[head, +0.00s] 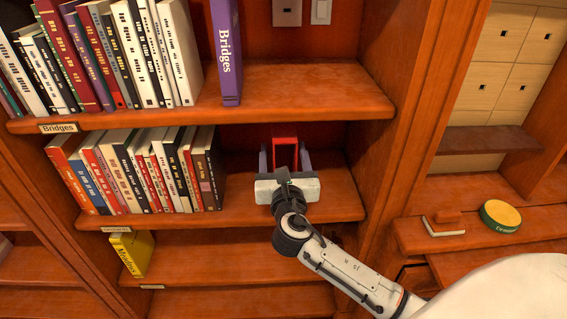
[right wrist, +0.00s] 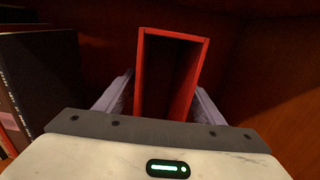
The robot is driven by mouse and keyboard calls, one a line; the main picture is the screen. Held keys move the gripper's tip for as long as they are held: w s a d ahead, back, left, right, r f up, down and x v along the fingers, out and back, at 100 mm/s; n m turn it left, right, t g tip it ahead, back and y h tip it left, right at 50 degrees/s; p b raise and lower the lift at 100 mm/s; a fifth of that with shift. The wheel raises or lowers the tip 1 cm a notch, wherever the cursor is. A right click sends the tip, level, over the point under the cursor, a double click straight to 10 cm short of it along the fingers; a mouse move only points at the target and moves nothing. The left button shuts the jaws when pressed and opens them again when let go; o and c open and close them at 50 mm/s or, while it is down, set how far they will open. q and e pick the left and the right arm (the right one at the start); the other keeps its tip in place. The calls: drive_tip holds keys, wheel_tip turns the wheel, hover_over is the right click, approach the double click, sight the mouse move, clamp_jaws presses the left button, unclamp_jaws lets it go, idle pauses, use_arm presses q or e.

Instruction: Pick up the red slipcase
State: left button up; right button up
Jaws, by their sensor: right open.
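The red slipcase (head: 285,145) stands upright on the middle shelf, right of the row of books. In the right wrist view the red slipcase (right wrist: 195,92) shows its open, hollow side facing me and looks empty. My right gripper (head: 285,160) reaches into the shelf with its two fingers on either side of the slipcase. In the right wrist view my right gripper (right wrist: 160,95) is open, one grey finger left and one right of the slipcase. Small gaps seem to lie between fingers and case. My left gripper is not in view.
A row of books (head: 145,170) fills the left of the same shelf. A purple book (head: 228,55) stands on the shelf above, and a yellow book (head: 132,252) on the one below. The wooden side panel (head: 385,140) bounds the shelf on the right, with free room before it.

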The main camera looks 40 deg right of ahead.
drive_tip(key=c, duration=1.1)
drive_tip(key=shift+c, duration=0.9)
drive_tip(key=shift+r, duration=0.1)
